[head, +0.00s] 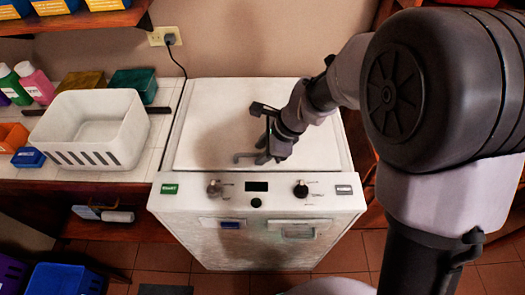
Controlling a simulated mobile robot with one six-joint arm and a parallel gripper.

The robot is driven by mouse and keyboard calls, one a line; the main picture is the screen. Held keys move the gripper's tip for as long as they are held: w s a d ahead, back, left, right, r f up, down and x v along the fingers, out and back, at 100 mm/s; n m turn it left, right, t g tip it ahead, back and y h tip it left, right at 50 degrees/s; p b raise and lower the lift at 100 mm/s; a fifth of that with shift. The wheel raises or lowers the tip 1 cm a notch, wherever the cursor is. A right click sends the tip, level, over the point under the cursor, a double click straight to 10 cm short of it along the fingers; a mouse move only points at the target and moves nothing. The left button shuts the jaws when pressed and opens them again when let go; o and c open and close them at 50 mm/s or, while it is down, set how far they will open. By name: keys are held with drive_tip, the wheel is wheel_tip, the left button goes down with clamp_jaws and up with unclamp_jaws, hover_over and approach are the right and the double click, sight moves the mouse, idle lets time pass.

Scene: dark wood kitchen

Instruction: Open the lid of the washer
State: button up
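The white washer (256,243) stands in the middle of the head view, with a control panel along its front top edge. Its flat lid (205,115) lies shut on top. A small grey handle (243,157) shows on the front part of the lid. My gripper (262,150) is over the lid, right at the handle, with my arm coming in from the right. I cannot tell whether the fingers touch the handle, since they partly hide its right end. The finger gap is too small to make out.
A white basket (92,130) stands on the counter left of the washer, with bottles (35,82) and boxes behind it. A cord (179,60) runs from a wall outlet down behind the washer.

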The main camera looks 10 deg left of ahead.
clamp_jaws()
idle(1.4)
